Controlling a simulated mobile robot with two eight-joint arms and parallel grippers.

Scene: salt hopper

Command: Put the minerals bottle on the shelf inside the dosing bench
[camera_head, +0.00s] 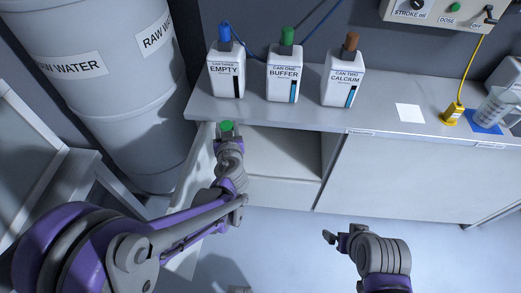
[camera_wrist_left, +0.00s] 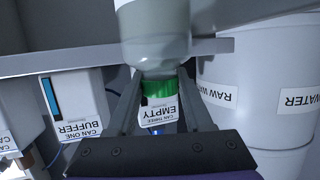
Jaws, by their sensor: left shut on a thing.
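My left gripper (camera_head: 228,133) is shut on the green cap (camera_wrist_left: 158,88) of a pale, translucent bottle (camera_wrist_left: 152,38), taken to be the minerals bottle. In the head view only the green cap (camera_head: 227,126) shows clearly, and the body is hidden. The gripper is at the left part of the dosing bench (camera_head: 390,125), by its front edge and open compartment. A pale shelf (camera_head: 282,154) shows inside that compartment, right of the gripper. My right gripper (camera_head: 334,237) is over the floor, away from the bench. Its finger gap is unclear.
The can three (camera_head: 226,75), can one (camera_head: 287,75) and can two (camera_head: 343,80) stand on the bench top. An open door panel (camera_head: 196,175) is beside my left arm. A raw water tank (camera_head: 120,85) stands left. A clear jug (camera_head: 495,108) is at far right.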

